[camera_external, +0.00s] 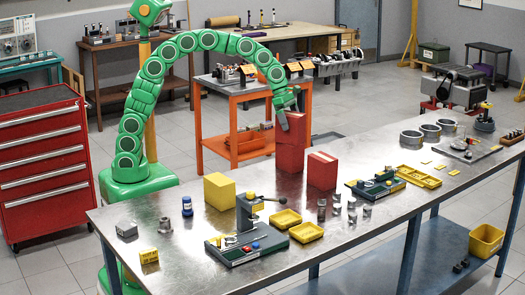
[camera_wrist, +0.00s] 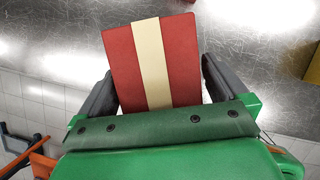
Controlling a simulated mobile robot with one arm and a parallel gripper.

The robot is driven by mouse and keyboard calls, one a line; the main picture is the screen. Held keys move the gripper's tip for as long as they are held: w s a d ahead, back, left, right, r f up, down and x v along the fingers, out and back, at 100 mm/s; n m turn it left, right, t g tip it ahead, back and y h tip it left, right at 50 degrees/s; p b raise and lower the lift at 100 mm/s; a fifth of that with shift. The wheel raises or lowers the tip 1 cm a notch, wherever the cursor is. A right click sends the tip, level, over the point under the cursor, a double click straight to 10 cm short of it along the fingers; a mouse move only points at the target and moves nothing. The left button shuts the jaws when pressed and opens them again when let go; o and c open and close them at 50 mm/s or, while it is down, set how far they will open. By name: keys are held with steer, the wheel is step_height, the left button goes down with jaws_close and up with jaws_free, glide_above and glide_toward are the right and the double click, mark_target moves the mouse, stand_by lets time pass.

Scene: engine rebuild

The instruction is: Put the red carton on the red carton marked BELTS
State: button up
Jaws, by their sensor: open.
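A tall red carton (camera_external: 291,148) stands near the far edge of the metal bench. A second red carton (camera_external: 321,170), shorter and with a pale stripe on top, stands to its right. No BELTS marking is legible on either. My gripper (camera_external: 287,112) is at the top of the tall carton, pointing down. In the wrist view a red carton top with a cream stripe (camera_wrist: 152,62) lies between the spread fingers of my gripper (camera_wrist: 156,72). Thin gaps show beside it, and the gripper is open. The carton's lower part is hidden there.
A yellow box (camera_external: 219,191) stands left of the cartons. A green-based device (camera_external: 245,245), yellow trays (camera_external: 306,232) and several small metal parts (camera_external: 337,205) are in front. An orange cart (camera_external: 232,120) stands behind the bench. Bare metal bench top surrounds the cartons.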

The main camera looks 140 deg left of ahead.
steer(key=v, duration=1.2)
steer(key=shift+f, duration=0.1)
steer(key=w+d+f+m+g+h, duration=0.1)
steer(key=w+d+f+m, duration=0.1)
steer(key=d+m, duration=1.1)
steer(key=w+d+f+m+g+h, duration=0.15)
steer(key=d+m, duration=0.45)
steer(key=d, duration=1.5)
steer(key=s+d+f+m+g, duration=0.1)
steer(key=s+d+f+m, duration=0.3)
steer(key=s+d+m, duration=0.6)
steer(key=s+d+f+m+g, duration=0.2)
steer(key=s+d+f+m, duration=0.3)
steer(key=s+d+m, duration=0.5)
steer(key=shift+m+y, duration=0.35)
steer(key=shift+m, duration=0.35)
